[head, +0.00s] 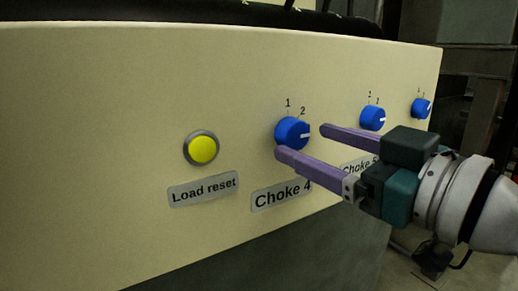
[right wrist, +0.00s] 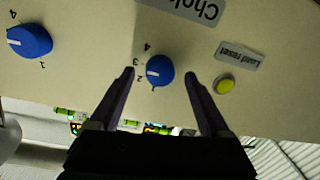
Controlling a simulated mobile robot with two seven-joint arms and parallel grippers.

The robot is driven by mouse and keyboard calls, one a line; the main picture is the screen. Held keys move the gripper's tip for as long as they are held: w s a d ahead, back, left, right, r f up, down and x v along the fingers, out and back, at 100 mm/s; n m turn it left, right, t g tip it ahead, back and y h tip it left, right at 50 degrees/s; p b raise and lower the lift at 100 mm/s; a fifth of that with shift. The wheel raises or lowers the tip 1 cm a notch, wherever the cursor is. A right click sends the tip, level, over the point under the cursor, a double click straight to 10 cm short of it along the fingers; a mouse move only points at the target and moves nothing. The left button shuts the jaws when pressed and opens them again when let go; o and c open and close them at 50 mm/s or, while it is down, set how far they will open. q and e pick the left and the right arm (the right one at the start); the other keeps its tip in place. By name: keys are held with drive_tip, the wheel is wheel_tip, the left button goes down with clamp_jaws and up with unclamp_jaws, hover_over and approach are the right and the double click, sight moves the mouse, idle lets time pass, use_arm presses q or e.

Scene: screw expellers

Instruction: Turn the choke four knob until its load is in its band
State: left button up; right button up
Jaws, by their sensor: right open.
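The choke four knob (head: 292,132) is a blue round knob with a white pointer line, above the "Choke 4" label (head: 282,195) on the cream panel. In the right wrist view the knob (right wrist: 160,70) shows upside down, its line pointing left, roughly between marks 2 and 3. My right gripper (head: 300,141) has purple fingers, open; the near fingertip overlaps the knob's lower left edge in the head view. In the wrist view its fingers (right wrist: 160,75) stand either side of the knob, with gaps. Contact cannot be told. My left gripper is out of view.
A yellow load reset button (head: 202,149) is left of the knob. The choke five knob (head: 372,118) and another blue knob (head: 421,108) are to the right. Small green indicators (right wrist: 158,129) show in the wrist view, too small to read.

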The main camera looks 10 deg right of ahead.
drive_tip(key=shift+x, duration=1.05)
clamp_jaws()
